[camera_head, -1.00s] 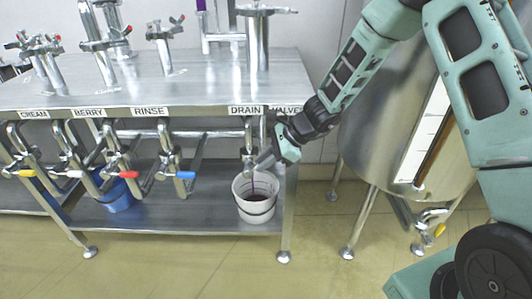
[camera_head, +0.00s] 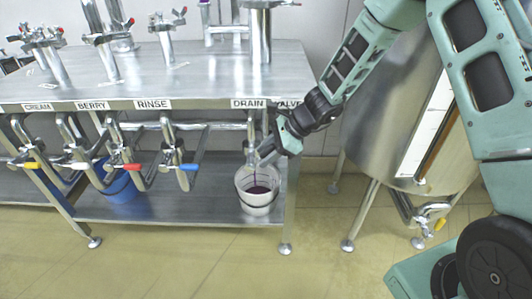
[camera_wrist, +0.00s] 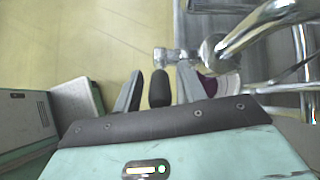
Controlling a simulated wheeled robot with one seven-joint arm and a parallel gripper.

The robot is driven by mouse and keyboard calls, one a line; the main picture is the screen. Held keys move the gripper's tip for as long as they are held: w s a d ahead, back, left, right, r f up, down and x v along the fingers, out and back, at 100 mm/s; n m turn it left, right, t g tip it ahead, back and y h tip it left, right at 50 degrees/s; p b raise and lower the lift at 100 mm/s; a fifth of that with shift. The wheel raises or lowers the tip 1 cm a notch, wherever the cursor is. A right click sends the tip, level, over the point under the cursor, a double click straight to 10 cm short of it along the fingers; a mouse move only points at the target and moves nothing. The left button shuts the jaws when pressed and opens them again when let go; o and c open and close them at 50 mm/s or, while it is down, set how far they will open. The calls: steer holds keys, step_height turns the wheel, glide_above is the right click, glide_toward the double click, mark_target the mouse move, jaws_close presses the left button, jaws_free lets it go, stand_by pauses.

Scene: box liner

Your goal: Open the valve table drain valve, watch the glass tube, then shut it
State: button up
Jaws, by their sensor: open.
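The drain valve (camera_head: 250,152) hangs under the table's front edge, below the DRAIN VALVE label (camera_head: 249,104). A thin purple stream drops from it into a white bucket (camera_head: 258,205) with dark purple liquid. My gripper (camera_head: 266,157) is beside the valve; in the wrist view its fingers (camera_wrist: 158,90) are open, one on each side of a dark grip (camera_wrist: 160,88), apparently the valve's handle. The contact is unclear. A clear tube with purple in it (camera_head: 204,14) stands behind the tabletop, cut off by the upper edge, so its level cannot be read.
The steel table (camera_head: 200,80) carries several chrome taps. A blue bucket (camera_head: 122,188) stands on the lower shelf. A steel tank (camera_head: 385,140) is at the right. The floor in front is clear.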

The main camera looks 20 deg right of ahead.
steer(key=s+d, duration=0.4)
steer(key=d, duration=0.8)
steer(key=shift+r, duration=0.4)
